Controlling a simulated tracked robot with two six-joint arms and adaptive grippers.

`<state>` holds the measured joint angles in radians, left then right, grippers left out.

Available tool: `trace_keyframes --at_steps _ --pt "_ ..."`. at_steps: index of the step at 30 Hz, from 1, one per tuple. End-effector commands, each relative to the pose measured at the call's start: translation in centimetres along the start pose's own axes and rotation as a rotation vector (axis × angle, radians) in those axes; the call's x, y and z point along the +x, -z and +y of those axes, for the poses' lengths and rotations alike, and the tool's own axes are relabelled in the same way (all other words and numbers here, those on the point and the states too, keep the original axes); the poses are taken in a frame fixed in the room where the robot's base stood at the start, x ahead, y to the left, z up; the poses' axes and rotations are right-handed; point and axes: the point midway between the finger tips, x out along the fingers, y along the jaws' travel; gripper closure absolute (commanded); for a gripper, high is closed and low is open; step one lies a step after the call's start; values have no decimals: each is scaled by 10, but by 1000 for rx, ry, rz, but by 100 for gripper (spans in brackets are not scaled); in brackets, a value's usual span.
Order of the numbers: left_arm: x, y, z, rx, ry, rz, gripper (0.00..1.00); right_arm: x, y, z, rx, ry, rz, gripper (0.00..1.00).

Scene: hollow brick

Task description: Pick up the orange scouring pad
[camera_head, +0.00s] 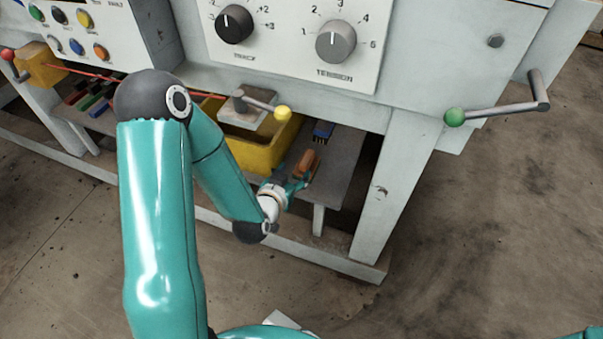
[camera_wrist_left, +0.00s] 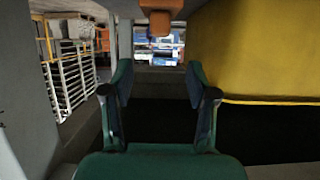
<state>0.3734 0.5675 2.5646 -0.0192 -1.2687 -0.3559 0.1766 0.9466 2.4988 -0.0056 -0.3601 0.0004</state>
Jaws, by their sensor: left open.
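The orange scouring pad (camera_head: 306,162) is a small orange-brown block over the low grey shelf, right by my left gripper's fingers in the head view. In the left wrist view an orange block (camera_wrist_left: 160,20) shows at the top centre, above the gap between the fingers. My left gripper (camera_head: 301,178) reaches in under the machine, beside the yellow bin. Its two fingers (camera_wrist_left: 160,82) stand apart in the left wrist view, with nothing between them. Whether a finger touches the pad cannot be told. My right gripper is out of view.
A yellow bin (camera_head: 262,150) stands left of my left gripper. A blue brush (camera_head: 322,131) lies behind the pad on the grey shelf (camera_head: 341,160). A lever with a yellow knob (camera_head: 282,113) juts out above. A machine leg (camera_head: 394,190) stands to the right.

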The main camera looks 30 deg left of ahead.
Motion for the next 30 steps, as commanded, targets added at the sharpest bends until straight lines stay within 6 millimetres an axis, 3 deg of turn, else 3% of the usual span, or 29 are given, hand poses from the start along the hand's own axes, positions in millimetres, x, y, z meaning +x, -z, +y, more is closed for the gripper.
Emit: trace_keyframes --at_steps 1,10,18,26,30 --pt "8 -6 0 1 1 8 42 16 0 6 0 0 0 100" --pt "29 -6 0 -1 2 9 42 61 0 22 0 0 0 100" --pt "74 -1 0 -1 2 3 42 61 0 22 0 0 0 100" --pt "91 -2 -1 -1 3 3 42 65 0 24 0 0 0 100" --pt "110 -6 -1 -1 3 4 42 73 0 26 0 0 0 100"
